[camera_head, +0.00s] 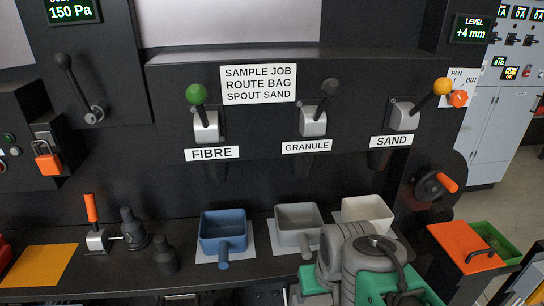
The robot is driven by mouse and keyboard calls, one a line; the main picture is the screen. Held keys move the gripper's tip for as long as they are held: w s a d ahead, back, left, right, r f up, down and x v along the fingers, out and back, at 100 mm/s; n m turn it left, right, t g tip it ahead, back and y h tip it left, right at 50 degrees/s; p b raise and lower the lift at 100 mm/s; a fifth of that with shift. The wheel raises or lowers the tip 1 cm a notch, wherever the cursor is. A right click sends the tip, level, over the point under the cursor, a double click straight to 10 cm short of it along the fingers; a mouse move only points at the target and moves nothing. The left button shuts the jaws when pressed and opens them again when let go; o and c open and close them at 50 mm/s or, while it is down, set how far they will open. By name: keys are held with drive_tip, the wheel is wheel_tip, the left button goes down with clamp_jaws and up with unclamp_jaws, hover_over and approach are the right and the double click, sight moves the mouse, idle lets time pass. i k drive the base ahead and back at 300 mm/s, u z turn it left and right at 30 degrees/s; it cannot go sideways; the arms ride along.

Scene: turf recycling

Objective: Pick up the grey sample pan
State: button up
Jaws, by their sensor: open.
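The grey sample pan (297,212) sits on a pale mat on the dark bench, below the GRANULE spout. It is upright, and its stubby handle points toward the front of the bench. The pan looks empty. A blue pan (222,217) stands to its left and a white pan (367,208) to its right. My grey and green arm rises at the bottom, just right of the grey pan's handle, and covers the lower part of the white pan. My gripper's fingers do not show.
Above the pans hang three levers: a green-knobbed one (196,94), a dark-knobbed one (331,86) and a yellow-knobbed one (442,86). Dark weights (132,227) and an orange-handled lever (91,207) stand at left. An orange-lidded bin (461,243) is at right.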

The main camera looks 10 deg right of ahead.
sight(300, 223)
drive_tip(key=z, duration=0.5)
drive_tip(key=k, duration=1.2)
drive_tip(key=u, duration=0.45)
drive_tip(key=i, duration=0.85)
drive_tip(key=u, duration=0.65)
